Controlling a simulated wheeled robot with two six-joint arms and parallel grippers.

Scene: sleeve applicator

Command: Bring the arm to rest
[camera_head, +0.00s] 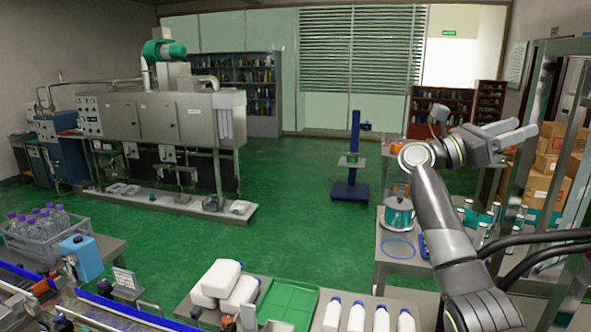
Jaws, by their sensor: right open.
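My right arm comes in from the lower right and reaches up past the metal table on the right. My right gripper (527,131) is at the upper right, raised above the table. Its fingers point to the right and hold nothing that I can see. Part of the wrist hides the space behind it.
The right table (375,283) bears a teal spool (399,214), a blue ring (398,248) and several small cylinders. A metal frame (548,170) stands close to my right gripper, with boxes behind. A green tray (287,300) and white bottles (355,316) are in front.

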